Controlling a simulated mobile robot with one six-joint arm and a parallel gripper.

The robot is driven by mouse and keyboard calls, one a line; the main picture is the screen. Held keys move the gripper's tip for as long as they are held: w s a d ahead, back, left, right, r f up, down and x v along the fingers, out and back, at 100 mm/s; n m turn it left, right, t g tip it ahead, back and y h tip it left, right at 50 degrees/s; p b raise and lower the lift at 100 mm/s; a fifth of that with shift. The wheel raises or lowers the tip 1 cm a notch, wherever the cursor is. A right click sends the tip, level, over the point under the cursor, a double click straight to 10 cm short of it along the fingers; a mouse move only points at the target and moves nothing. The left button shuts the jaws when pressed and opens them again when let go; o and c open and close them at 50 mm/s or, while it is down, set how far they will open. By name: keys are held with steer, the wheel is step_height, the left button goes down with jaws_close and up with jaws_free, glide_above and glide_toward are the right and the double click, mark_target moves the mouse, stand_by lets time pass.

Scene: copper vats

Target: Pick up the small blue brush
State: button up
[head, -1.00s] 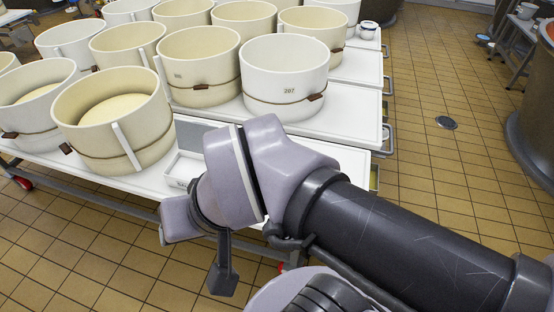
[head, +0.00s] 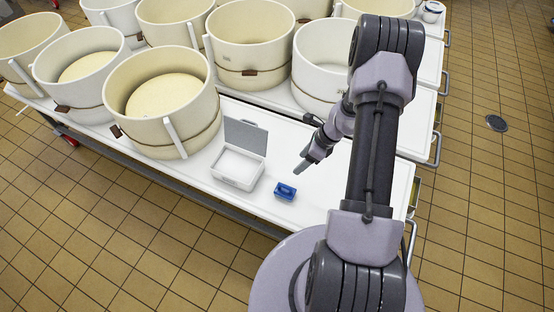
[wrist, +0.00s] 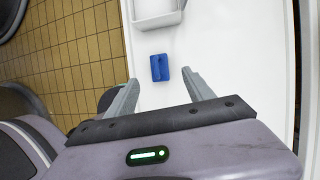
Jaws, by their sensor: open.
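The small blue brush (head: 285,191) lies on the white table top near its front edge, just right of an open white box. In the wrist view the blue brush (wrist: 159,67) shows ahead of my gripper, roughly between the lines of its two fingers and apart from them. My gripper (head: 304,168) is above the table, a little up and right of the brush in the head view. In the wrist view my gripper (wrist: 160,88) has its fingers spread wide with nothing between them.
The white box (head: 238,168) with a raised grey lid stands left of the brush. Large cream moulds (head: 163,100) crowd the table behind and to the left. The white table (head: 330,185) is bare around the brush. Tiled floor (head: 130,220) lies in front.

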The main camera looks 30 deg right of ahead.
step_height(320, 180, down, 4)
steer(key=s+m, duration=0.1)
steer(key=b, duration=0.5)
glide_above(281, 188)
steer(key=s+d, duration=0.1)
steer(key=d, duration=0.2)
steer(key=f, duration=0.9)
steer(key=shift+s+a+f, duration=0.15)
steer(key=shift+s+f, duration=0.05)
steer(key=shift+f, duration=0.15)
steer(key=b+x, duration=0.2)
steer(key=x, duration=0.3)
steer(key=shift+a+f+b, duration=0.2)
steer(key=shift+f+b, duration=0.15)
steer(key=shift+r, duration=0.2)
steer(key=c, duration=1.2)
steer(key=shift+r+p, duration=0.2)
steer(key=shift+p, duration=0.1)
step_height(281, 188, up, 4)
steer(key=shift+f+p, duration=0.2)
steer(key=shift+p, duration=0.8)
steer(key=s+d, duration=0.1)
steer(key=d, duration=0.4)
steer(key=s+d+p, duration=0.1)
steer(key=d, duration=0.4)
steer(key=s+d+r+p, duration=0.1)
steer(key=d, duration=0.4)
steer(key=shift+s+d, duration=0.25)
steer(key=shift+d, duration=0.1)
